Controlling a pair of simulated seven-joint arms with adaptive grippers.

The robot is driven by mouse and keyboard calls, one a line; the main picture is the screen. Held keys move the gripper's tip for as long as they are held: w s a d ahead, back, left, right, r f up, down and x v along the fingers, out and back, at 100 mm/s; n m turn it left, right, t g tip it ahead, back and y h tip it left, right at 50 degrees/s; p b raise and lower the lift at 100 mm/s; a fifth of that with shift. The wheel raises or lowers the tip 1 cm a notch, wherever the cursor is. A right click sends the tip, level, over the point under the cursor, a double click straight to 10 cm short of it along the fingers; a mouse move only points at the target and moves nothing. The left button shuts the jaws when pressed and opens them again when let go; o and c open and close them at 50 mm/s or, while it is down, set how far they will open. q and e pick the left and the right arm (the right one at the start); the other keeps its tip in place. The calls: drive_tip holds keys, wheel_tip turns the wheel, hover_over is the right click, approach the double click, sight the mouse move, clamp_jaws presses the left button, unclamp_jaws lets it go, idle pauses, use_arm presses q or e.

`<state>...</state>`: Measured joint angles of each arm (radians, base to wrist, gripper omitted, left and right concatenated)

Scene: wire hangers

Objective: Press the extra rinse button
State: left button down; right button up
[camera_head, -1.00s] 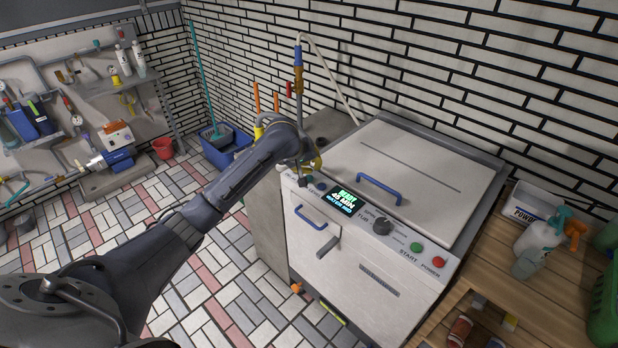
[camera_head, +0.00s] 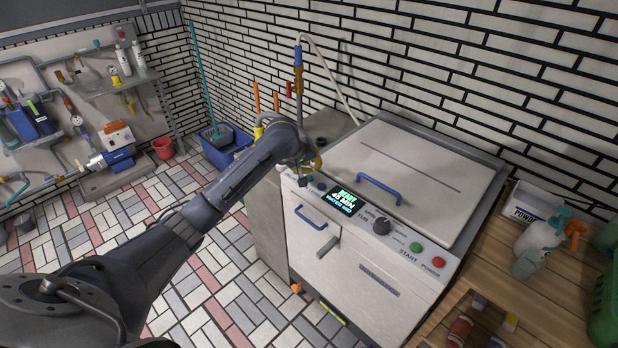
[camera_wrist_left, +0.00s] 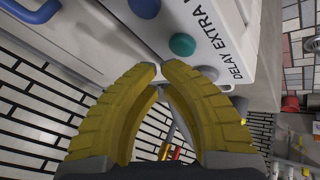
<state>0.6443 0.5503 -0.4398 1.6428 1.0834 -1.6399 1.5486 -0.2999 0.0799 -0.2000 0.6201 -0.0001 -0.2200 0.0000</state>
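The washing machine's control panel (camera_head: 405,240) runs along the front of its top, with a lit display (camera_head: 343,201). In the left wrist view a teal button (camera_wrist_left: 182,44) lies beside the printed word EXTRA (camera_wrist_left: 211,34). A grey button (camera_wrist_left: 209,72) sits beside DELAY and a blue button (camera_wrist_left: 144,8) is at the top edge. My left gripper (camera_head: 314,166) is over the panel's left end. In the left wrist view its yellow fingers (camera_wrist_left: 161,68) have their tips nearly together, empty, just short of the teal button. Contact cannot be told. My right gripper is out of view.
The machine's lid (camera_head: 410,165) with a blue handle (camera_head: 379,187) is closed behind the panel. A dial (camera_head: 382,227), a green button (camera_head: 416,247) and a red button (camera_head: 438,262) are farther right. A wooden table (camera_head: 530,300) with bottles stands at right.

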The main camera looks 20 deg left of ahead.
use_arm(q)
drive_tip(key=shift+f, duration=0.15)
drive_tip(key=shift+f, duration=0.3)
drive_tip(key=shift+f, duration=0.45)
idle(1.2)
drive_tip(key=shift+r, duration=0.9)
drive_tip(key=shift+r, duration=2.5)
